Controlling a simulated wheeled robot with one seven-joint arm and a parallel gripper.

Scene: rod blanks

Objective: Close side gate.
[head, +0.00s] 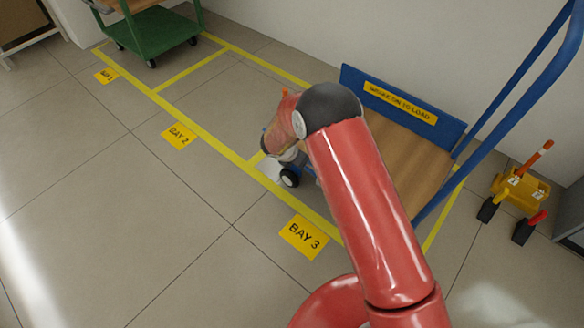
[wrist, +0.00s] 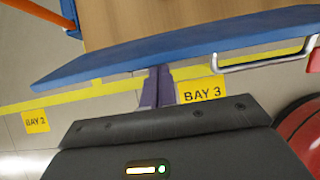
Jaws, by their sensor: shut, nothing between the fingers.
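A blue panel (wrist: 200,44), which looks like the side gate, crosses the upper part of the wrist view, in front of the cart's wooden deck (wrist: 180,17). It slants from lower left to upper right. Whether it is fully against the deck, I cannot tell. My gripper (wrist: 158,72) is shut and empty at the panel's lower edge. I cannot tell if the fingers touch it. In the head view my arm hides most of the near side of the cart, and the gripper's tips are not clear. The deck (head: 405,165) shows beyond my arm.
A yellow floor label (head: 304,237) reads BAY 3. A yellow caddy (head: 520,190) stands right. A green cart (head: 160,35) is far left. Left floor is clear.

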